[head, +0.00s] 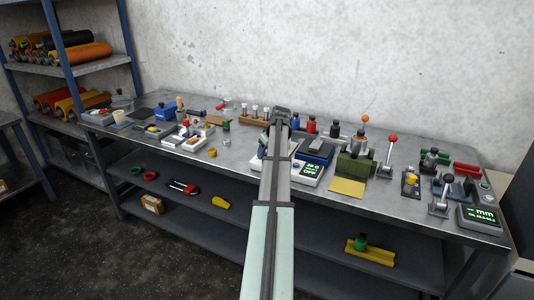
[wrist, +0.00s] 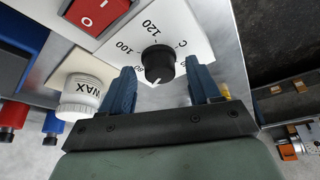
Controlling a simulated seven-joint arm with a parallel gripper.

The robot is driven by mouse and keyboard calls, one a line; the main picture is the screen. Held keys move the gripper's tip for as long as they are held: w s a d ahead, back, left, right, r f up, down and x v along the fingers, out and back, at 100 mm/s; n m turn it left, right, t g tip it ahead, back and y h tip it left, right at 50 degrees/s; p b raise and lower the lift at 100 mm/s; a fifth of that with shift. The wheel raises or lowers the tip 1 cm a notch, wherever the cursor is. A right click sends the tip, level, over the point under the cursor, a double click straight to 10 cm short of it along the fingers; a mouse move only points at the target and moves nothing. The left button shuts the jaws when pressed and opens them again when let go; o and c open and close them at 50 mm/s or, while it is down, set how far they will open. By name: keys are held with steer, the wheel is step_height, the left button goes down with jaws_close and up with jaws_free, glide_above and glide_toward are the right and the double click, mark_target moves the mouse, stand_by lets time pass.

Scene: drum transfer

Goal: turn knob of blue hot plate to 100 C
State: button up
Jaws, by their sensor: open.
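In the wrist view a black knob (wrist: 159,62) stands on a white dial panel (wrist: 185,33) marked 100 and 120. Its white pointer line faces the bottom of the picture, away from the 100 mark (wrist: 125,47). My gripper (wrist: 162,92) is open, with one blue finger on each side of the knob and visible gaps to it. In the head view a white unit with a blue top (head: 315,148) has a green display (head: 310,168) reading about 28 C and OFF. My arm covers part of it; the knob and my fingertips are hidden there.
A red rocker switch (wrist: 97,13) is beside the dial. A white WAX jar (wrist: 79,96) stands close to the left finger. In the head view a green block (head: 355,165) and a red-knobbed lever (head: 388,155) stand to the right on the crowded bench.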

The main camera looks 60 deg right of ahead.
steer(key=shift+w+f, duration=0.1)
steer(key=shift+f, duration=0.2)
steer(key=shift+c, duration=0.2)
steer(key=c, duration=1)
